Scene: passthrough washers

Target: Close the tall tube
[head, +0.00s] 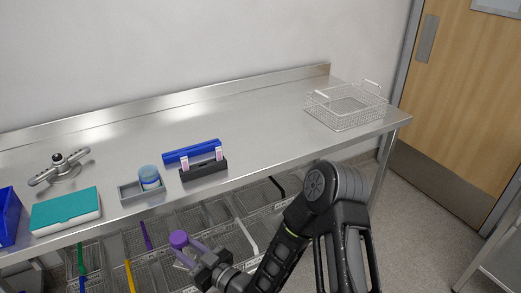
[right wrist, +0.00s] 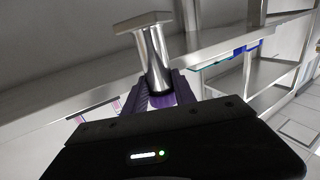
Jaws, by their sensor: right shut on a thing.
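My right gripper (head: 185,246) is in front of the table's front edge, shut on a round purple cap (head: 179,239). In the right wrist view the cap (right wrist: 162,99) sits between the purple fingers. A shiny steel cylinder (right wrist: 153,55) with a flat plate at its far end shows just beyond the cap; I cannot tell whether they touch. A dark rack (head: 204,172) on the table holds two upright tubes with pink and white labels, a left one (head: 184,165) and a right one (head: 219,154). I cannot tell which is taller. My left gripper is out of view.
A blue bar-shaped thing (head: 191,149) is behind the rack. A blue-topped jar (head: 149,177) stands in a grey tray (head: 129,190). A teal-topped box (head: 66,208) and blue bin (head: 8,217) are at left; a wire basket (head: 345,124) is at right. The table's middle (head: 255,115) is clear.

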